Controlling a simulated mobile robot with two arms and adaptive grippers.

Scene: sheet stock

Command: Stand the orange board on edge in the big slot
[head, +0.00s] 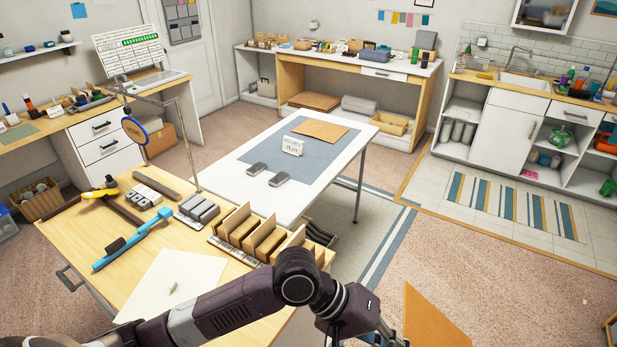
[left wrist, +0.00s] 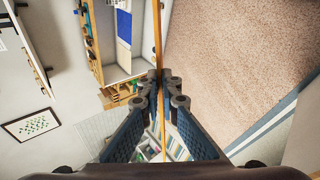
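The orange board (head: 435,322) shows in the head view at the bottom, right of my left gripper (head: 372,338), and is cut off by the frame edge. In the left wrist view the board (left wrist: 158,40) is a thin orange strip seen edge-on. The fingers of my left gripper (left wrist: 160,92) are closed on it from both sides. It is held in the air, away from the tables. A wooden rack with upright dividers (head: 262,236) stands on the near table; my arm partly hides its right end. I cannot tell which slot is the big one. My right gripper is out of view.
The near wooden table (head: 120,265) holds a hammer (head: 112,197), a blue tool (head: 132,241), grey blocks (head: 197,208) and a white sheet (head: 175,285). Behind it, a white table (head: 228,172) carries a blue-grey mat, a tan board (head: 320,130) and a small sign. Carpet lies open to the right.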

